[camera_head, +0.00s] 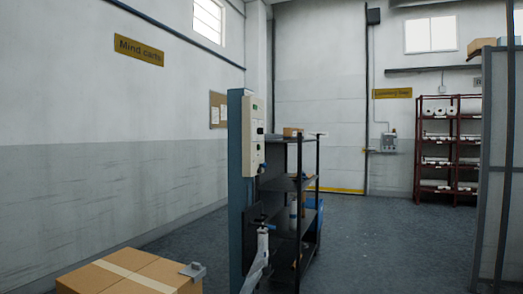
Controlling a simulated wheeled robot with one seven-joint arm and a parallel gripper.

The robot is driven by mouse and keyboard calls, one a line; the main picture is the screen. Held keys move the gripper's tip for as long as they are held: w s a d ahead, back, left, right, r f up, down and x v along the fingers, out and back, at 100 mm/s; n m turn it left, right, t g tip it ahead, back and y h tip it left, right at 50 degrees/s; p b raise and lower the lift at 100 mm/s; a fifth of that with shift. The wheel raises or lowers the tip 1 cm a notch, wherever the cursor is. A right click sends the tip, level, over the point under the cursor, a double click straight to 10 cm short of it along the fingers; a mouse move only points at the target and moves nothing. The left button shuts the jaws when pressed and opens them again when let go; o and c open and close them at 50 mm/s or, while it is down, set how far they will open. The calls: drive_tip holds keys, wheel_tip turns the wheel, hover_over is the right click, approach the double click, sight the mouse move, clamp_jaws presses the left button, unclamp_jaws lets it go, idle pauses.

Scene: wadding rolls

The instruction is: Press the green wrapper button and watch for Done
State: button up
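A blue upright mast (236,190) stands near the middle of the head view. A pale control box (253,137) is fixed to its right side, seen at a steep angle. Small dark fittings show on the box's face. I cannot pick out a green button or read any Done message at this angle and size. Lower on the mast is a dark bracket with a narrow white roll (262,243). A pale sheet, perhaps film, hangs below it. My gripper is not in view.
A taped cardboard box (133,274) is at the lower left, with a small grey object (194,270) on its corner. A dark shelf unit (306,215) stands behind the mast. A red rack (447,150) holds white rolls. A grey panel (492,170) stands right. Floor at centre right is clear.

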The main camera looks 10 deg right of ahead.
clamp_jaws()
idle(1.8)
